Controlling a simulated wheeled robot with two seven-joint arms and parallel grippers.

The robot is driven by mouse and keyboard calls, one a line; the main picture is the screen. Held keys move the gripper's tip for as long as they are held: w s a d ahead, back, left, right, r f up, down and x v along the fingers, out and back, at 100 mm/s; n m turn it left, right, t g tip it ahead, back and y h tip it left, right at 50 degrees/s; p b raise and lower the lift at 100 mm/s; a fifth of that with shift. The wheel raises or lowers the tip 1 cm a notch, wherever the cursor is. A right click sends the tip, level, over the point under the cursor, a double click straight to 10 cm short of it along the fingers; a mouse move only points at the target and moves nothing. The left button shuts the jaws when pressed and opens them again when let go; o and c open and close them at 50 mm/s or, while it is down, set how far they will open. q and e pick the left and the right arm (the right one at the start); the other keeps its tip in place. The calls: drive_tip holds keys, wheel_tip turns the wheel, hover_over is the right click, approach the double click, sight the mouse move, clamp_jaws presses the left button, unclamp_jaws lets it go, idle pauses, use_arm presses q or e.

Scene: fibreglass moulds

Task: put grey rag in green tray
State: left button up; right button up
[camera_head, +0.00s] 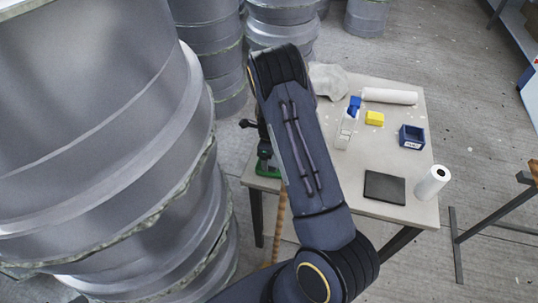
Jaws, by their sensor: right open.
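A crumpled light grey cloth, which looks like the grey rag (328,79), lies at the back left corner of the table, partly behind my right arm. A green edge, which looks like the green tray (268,172), shows at the table's left side; most of it is hidden by my arm. My right gripper (265,156) points down over this green edge, left of and nearer than the rag. It is open, but its fingers are small and partly hidden. I cannot tell whether it touches the tray. My left gripper is out of view.
Large grey moulds (100,120) crowd the left.

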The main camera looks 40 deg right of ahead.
drive_tip(key=shift+r, duration=0.5)
use_arm(q)
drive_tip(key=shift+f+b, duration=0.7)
drive_tip(key=shift+b, duration=0.2)
use_arm(e)
wheel_tip(320, 180, up, 11)
drive_tip(key=shift+r, duration=0.15)
